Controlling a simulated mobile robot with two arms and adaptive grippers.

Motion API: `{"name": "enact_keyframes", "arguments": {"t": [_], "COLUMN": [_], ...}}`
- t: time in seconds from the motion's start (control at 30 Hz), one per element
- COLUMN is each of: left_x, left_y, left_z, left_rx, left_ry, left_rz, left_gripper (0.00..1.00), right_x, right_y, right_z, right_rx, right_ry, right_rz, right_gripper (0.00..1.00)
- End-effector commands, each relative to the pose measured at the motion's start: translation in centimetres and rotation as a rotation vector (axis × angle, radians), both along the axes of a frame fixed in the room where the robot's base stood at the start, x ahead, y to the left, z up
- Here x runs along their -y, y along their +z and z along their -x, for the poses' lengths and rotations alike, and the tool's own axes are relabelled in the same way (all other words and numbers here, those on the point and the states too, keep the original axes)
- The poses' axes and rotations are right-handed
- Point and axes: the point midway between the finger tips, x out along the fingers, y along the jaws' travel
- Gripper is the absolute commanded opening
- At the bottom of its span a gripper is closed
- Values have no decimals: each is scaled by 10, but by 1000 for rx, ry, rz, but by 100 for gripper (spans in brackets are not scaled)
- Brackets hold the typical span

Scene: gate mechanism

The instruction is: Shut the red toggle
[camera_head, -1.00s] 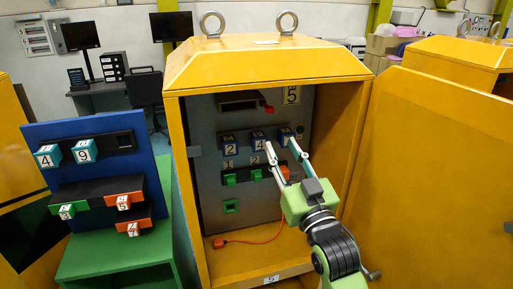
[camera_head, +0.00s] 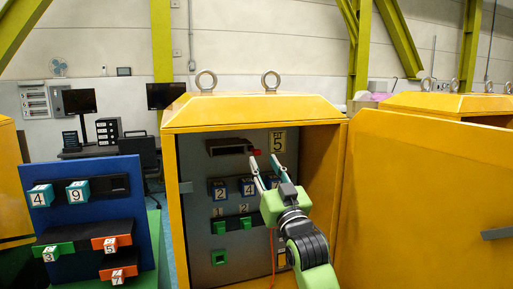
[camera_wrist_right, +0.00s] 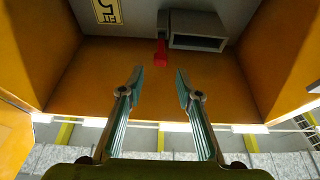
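The red toggle (camera_head: 255,152) sits high on the grey panel (camera_head: 196,164) inside the yellow cabinet, beside a dark slotted box (camera_head: 230,147). In the right wrist view the red toggle (camera_wrist_right: 161,52) sticks out beside the grey box (camera_wrist_right: 198,32), just beyond the fingertips and between their lines. My right gripper (camera_head: 265,163) is open and empty, just below the toggle; its two fingers also show spread in the wrist view (camera_wrist_right: 160,72). I see no contact with the toggle. My left gripper is in neither current view.
The yellow cabinet (camera_head: 255,108) has side walls around the panel, and its door (camera_head: 420,190) stands open at right. Numbered blue blocks (camera_head: 218,190) and green pieces (camera_head: 219,228) are below the toggle. A blue board (camera_head: 95,215) with numbered blocks stands at left.

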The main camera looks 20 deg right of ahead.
Motion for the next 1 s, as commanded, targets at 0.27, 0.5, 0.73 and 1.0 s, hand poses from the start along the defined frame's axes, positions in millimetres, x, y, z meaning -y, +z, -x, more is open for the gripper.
{"name": "enact_keyframes", "arguments": {"t": [0.27,0.5,0.73,1.0], "left_x": [-1,-1,-1,-1], "left_y": [14,19,19,19], "left_z": [9,9,9,9], "left_rx": [-13,-14,-14,-14], "left_ry": [0,0,0,0], "left_rz": [-2,-2,-2,-2], "left_gripper": [28,28,28,28], "right_x": [-2,-3,-3,-3], "right_y": [20,26,27,26], "right_z": [-42,-61,-65,-65], "right_rx": [-1,0,0,0], "right_ry": [1,1,1,1], "right_rz": [0,1,1,1], "right_gripper": [32,32,32,1]}}
